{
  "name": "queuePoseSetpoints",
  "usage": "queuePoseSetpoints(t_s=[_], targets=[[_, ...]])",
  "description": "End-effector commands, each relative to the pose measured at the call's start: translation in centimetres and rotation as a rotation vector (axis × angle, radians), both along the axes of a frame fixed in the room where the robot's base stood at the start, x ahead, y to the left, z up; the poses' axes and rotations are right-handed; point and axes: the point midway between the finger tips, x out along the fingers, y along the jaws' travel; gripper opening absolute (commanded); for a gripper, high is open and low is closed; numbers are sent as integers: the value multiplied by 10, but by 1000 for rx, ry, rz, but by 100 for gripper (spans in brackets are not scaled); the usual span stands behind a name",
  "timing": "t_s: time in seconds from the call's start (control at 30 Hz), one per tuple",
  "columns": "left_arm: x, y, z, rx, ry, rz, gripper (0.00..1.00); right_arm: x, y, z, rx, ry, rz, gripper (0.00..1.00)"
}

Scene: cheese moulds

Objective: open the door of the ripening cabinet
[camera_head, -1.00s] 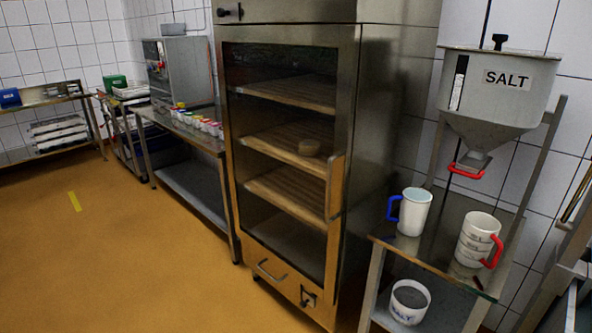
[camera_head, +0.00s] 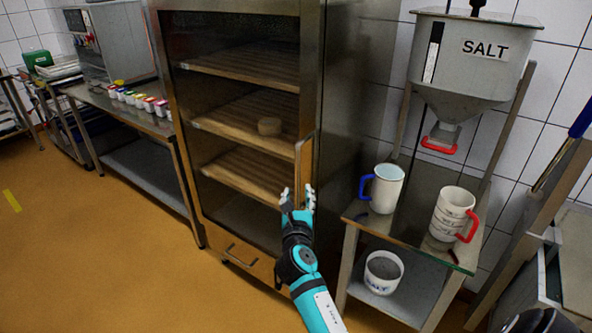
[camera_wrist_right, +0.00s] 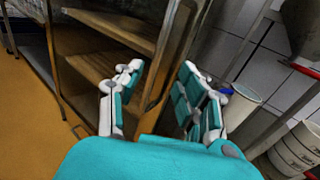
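The ripening cabinet (camera_head: 340,100) is a tall steel cabinet with a glazed door, which looks shut. The upright bar handle (camera_head: 303,168) is on the door's right side. My right gripper (camera_head: 298,193) is raised in front of the handle's lower end. In the right wrist view, its fingers (camera_wrist_right: 162,75) are spread apart with nothing held. The door's right edge and handle area (camera_wrist_right: 170,55) shows beyond and between them. I cannot tell whether a finger touches the handle. My left gripper is not in view.
A bench (camera_head: 130,108) with small coloured pots stands left. The floor in front is open.

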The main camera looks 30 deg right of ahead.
Motion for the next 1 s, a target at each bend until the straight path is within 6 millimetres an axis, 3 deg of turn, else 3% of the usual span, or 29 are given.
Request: queuePoseSetpoints(t_s=[0.3,0.5,0.97,1.0], targets=[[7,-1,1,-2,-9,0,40,59,-39,0,1,-1,0,38],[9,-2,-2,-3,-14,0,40,83,-56,-1,2,0,-1,38],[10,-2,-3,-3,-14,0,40,93,-62,-1,1,0,1,38],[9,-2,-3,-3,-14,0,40,93,-62,-1,1,0,1,33]])
